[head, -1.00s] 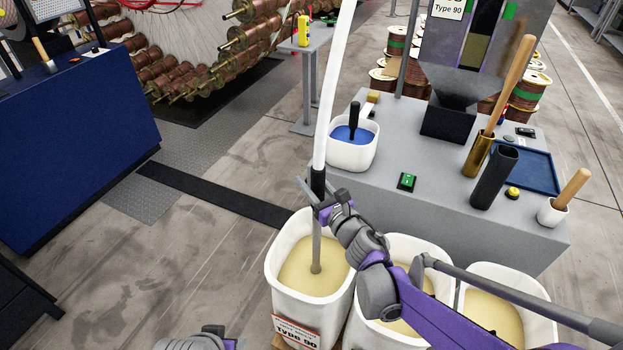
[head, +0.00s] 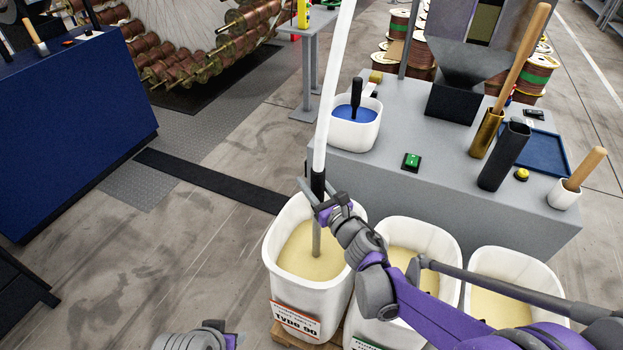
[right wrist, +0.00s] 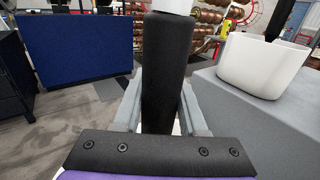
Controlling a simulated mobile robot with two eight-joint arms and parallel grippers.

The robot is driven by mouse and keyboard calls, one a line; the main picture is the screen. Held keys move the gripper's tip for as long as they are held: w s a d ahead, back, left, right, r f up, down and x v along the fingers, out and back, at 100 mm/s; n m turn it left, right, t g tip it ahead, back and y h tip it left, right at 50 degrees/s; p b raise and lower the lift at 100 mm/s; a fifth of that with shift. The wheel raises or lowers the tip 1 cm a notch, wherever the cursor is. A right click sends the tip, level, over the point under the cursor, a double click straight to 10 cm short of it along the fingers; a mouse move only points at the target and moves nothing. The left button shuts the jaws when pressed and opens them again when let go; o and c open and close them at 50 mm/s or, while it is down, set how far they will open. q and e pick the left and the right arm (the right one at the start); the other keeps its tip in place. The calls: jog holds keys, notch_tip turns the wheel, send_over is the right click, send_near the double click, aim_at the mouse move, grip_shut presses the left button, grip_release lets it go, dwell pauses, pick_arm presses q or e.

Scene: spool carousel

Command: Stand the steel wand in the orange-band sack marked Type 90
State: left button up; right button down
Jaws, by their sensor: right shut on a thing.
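The steel wand (head: 316,240) is upright, with a black grip (head: 318,183) and a white hose (head: 333,90) rising from its top. Its lower end meets the pale yellow fill of the left white sack (head: 345,290); how deep it goes is hidden. That sack's label (head: 296,322) reads Type 90 and has an orange band. My right gripper (head: 318,200) is shut around the black grip above the sack's rim. In the right wrist view the black grip (right wrist: 164,75) stands between the grey fingers.
Two similar sacks stand to the right, a middle one (head: 447,245) and a right one (head: 535,262), partly behind my right arm. Behind is a grey bench (head: 440,190) with a white tub (head: 345,133), holders and a hopper. Floor at left is open.

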notch_tip(320, 180, down, 7)
jog(key=b, duration=0.3)
jog(key=shift+b, duration=0.4)
jog(key=shift+r, duration=0.1)
jog(key=shift+c, duration=1.9)
grip_release()
jog(key=v, duration=1.1)
jog(key=shift+p, duration=0.3)
jog(key=shift+w, duration=0.1)
